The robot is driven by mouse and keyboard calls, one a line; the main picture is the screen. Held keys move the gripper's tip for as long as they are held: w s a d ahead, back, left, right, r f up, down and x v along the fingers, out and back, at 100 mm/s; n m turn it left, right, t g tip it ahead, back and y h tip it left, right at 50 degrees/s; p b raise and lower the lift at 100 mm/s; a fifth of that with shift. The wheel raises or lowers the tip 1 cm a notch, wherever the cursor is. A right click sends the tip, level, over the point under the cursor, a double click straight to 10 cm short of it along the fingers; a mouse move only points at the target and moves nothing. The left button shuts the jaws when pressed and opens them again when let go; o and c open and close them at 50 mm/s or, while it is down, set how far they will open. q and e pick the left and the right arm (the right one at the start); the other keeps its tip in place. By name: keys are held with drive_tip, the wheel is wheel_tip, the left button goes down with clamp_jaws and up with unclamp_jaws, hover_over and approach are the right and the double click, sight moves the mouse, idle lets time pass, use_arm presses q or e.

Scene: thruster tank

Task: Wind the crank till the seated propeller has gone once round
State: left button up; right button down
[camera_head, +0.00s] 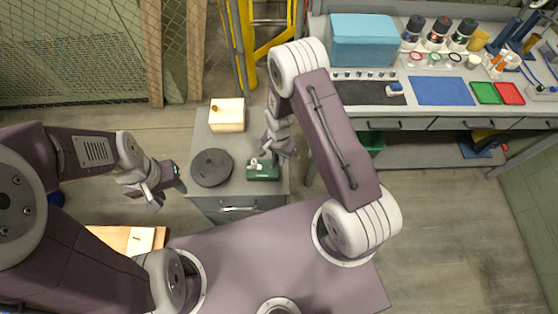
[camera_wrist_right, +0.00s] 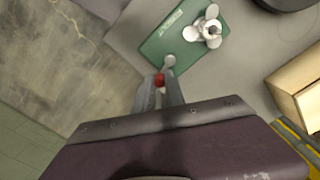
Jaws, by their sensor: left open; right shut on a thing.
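The green crank unit (camera_head: 263,175) sits on the grey cabinet top, and its green plate (camera_wrist_right: 160,42) fills the upper middle of the right wrist view. A pale three-bladed propeller (camera_wrist_right: 207,30) is seated on the plate near its upper right corner. The grey crank arm (camera_wrist_right: 169,61) lies at the plate's near edge, with a red knob (camera_wrist_right: 159,80) at its end. My right gripper (camera_wrist_right: 159,88) is shut on the red knob; in the head view the arm partly hides this. My left gripper (camera_head: 168,178) is open and empty, left of the cabinet.
A black round disc (camera_head: 212,168) and a cream box (camera_head: 227,115) share the cabinet top (camera_head: 238,187) with the unit. A workbench (camera_head: 470,122) with a blue box (camera_head: 362,40), bottles and coloured mats stands at right.

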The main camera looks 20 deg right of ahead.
sight(253, 165)
drive_tip(key=n, duration=0.2)
drive_tip(key=w+n, duration=0.1)
drive_tip(key=n, duration=0.1)
drive_tip(key=shift+w+a+n+b, duration=0.15)
drive_tip(key=shift+w+n+b, duration=0.05)
drive_tip(key=shift+n+b, duration=0.15)
drive_tip(key=n, duration=0.3)
drive_tip(key=shift+w+a+n, duration=0.2)
drive_tip(key=shift+w+n, duration=0.05)
drive_tip(key=shift+w, duration=0.15)
drive_tip(key=n, duration=0.2)
drive_tip(key=n+b, duration=0.1)
drive_tip(key=shift+w+a+n, duration=0.3)
drive_tip(key=shift+a, duration=0.05)
drive_tip(key=shift+w+a+r+n, duration=0.15)
drive_tip(key=shift+a+n, duration=0.1)
drive_tip(key=shift+n, duration=0.8)
drive_tip(key=shift+w+a+f+n, duration=0.1)
drive_tip(key=shift+a+n, duration=0.15)
drive_tip(key=shift+n, duration=0.8)
drive_tip(key=c, duration=1.4)
unclamp_jaws()
drive_tip(key=shift+s, duration=0.1)
